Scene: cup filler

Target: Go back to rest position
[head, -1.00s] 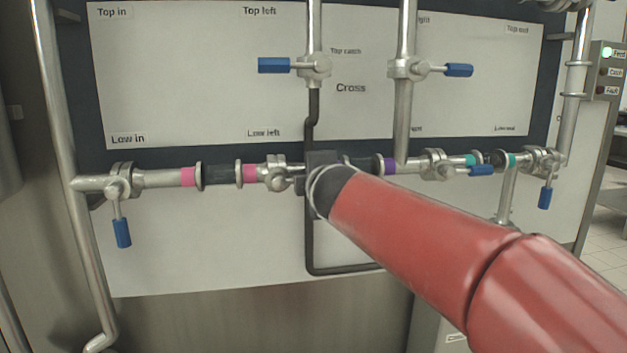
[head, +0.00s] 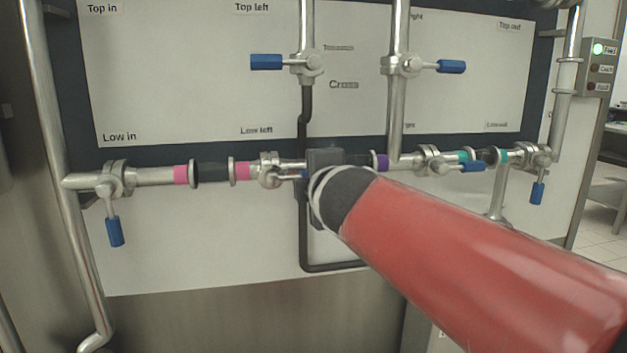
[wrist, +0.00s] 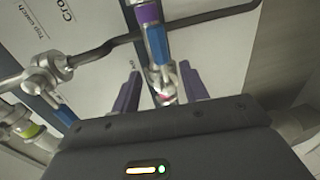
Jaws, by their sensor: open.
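My red arm reaches in from the lower right of the head view. My dark gripper (head: 326,160) is in front of the low pipe run, near the middle; its fingers are hidden there. In the wrist view my gripper (wrist: 160,84) is open. A pipe with a purple band (wrist: 147,13) and a blue handle (wrist: 157,42) shows beyond and between the fingers. I cannot tell whether they touch it. The low left valve (head: 269,170) is just left of the gripper; its handle points right, partly hidden, with a bit of blue showing.
A low-in valve (head: 113,180) has its blue handle down. Top valves (head: 306,66) and (head: 402,65) have handles level. A dark bent pipe (head: 303,230) runs behind my gripper. The control box (head: 598,68) has a green light lit. Clear panel lies below the low pipes.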

